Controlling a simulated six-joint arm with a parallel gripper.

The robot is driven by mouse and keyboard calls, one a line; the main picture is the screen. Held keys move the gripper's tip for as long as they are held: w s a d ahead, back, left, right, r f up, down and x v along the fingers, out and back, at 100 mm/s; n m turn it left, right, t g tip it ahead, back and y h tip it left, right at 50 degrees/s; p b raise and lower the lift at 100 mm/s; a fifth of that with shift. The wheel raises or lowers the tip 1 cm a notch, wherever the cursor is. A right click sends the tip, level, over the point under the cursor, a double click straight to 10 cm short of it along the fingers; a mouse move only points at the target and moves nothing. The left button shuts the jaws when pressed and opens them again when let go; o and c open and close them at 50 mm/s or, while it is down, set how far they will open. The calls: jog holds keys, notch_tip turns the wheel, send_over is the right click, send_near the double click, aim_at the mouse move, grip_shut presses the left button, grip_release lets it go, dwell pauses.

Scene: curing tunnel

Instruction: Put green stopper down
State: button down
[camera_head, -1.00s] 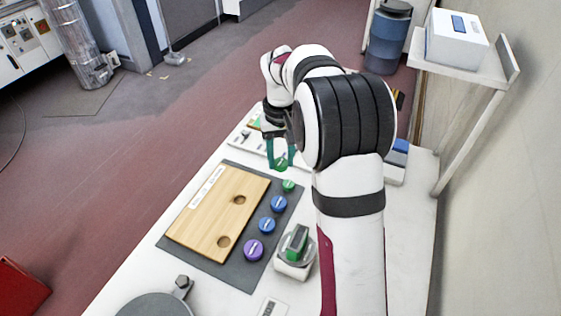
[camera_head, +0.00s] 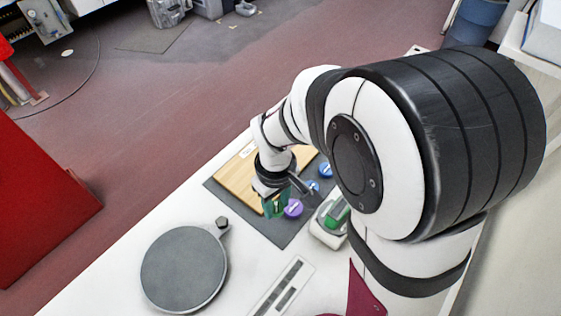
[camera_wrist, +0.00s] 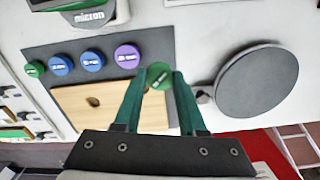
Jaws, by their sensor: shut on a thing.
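My gripper (camera_wrist: 158,84) has green fingers and is shut on a round green stopper (camera_wrist: 158,74), seen between the fingertips in the wrist view. In the head view my gripper (camera_head: 277,208) is at the near end of the wooden board (camera_head: 233,180), beside the purple stopper (camera_head: 293,208); the held stopper is hard to make out there. The board also shows in the wrist view, with one hole (camera_wrist: 93,101) visible and empty. Its other hole is not visible there. I cannot tell how high the held stopper is above the board or mat.
Two blue stoppers (camera_wrist: 92,61) (camera_wrist: 61,65) and another green stopper (camera_wrist: 35,68) stand in a row with the purple one on the dark mat (camera_head: 285,236). A grey round plate (camera_head: 184,268) lies nearby. A white device with a green top (camera_head: 330,222) stands right of the mat.

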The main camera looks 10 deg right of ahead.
notch_tip(320, 180, down, 10)
jog(key=shift+s+r, duration=0.15)
jog(key=shift+r, duration=0.05)
jog(key=shift+f, duration=0.1)
jog(key=shift+c, duration=2.4)
grip_release()
notch_tip(320, 180, up, 13)
jog(key=shift+s+d+f, duration=0.15)
jog(key=shift+f, duration=0.05)
jog(key=s+d+r+m+y, duration=0.1)
jog(key=s+d+r+m, duration=0.1)
jog(key=s+m, duration=0.4)
jog(key=s+d+r+m, duration=0.1)
jog(key=s+r+m, duration=0.4)
jog(key=s, duration=0.4)
jog(key=shift+s+d+r+m+y, duration=0.2)
jog(key=shift+s+d+m+y, duration=0.15)
jog(key=shift+m, duration=0.25)
